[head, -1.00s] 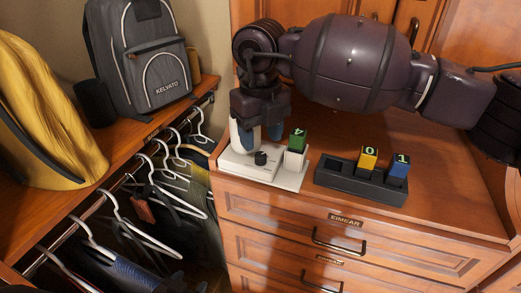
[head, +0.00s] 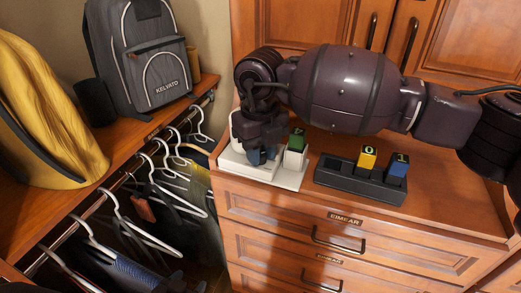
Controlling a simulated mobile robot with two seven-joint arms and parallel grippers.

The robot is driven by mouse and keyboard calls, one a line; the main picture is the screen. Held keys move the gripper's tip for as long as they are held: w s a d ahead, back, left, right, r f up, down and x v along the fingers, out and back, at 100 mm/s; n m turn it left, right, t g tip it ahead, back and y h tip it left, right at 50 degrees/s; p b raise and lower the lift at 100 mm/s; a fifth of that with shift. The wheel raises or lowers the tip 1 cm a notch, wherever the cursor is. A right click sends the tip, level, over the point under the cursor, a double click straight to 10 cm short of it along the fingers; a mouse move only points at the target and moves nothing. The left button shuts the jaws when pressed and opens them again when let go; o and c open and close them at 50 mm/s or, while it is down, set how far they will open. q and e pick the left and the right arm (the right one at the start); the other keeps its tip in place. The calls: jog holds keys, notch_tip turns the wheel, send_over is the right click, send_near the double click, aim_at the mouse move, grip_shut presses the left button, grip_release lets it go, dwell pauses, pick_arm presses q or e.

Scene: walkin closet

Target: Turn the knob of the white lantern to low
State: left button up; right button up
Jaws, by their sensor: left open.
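The white lantern appears to be the low white unit (head: 290,180) at the front left of the dresser top. A white post bearing a green block marked 4 (head: 296,139) stands at its right side. Its dark knob is hidden now behind my right gripper (head: 258,156). That gripper points down over the knob's place, its dark blue fingertips low at the unit. I cannot tell whether the fingers touch or grip the knob, and the knob's setting cannot be read. My left gripper is not in view.
A dark tray (head: 334,184) with a yellow block marked 0 (head: 367,158) and a blue block marked 1 (head: 397,167) sits right of the unit. Hangers (head: 150,238), a grey backpack (head: 150,60) and a yellow bag (head: 45,120) are at left.

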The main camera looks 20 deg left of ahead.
jog(key=shift+c, duration=0.5)
jog(key=shift+m, duration=0.8)
jog(key=o, duration=0.9)
jog(key=shift+o, duration=0.2)
notch_tip(320, 180, up, 11)
jog(key=shift+f, duration=0.1)
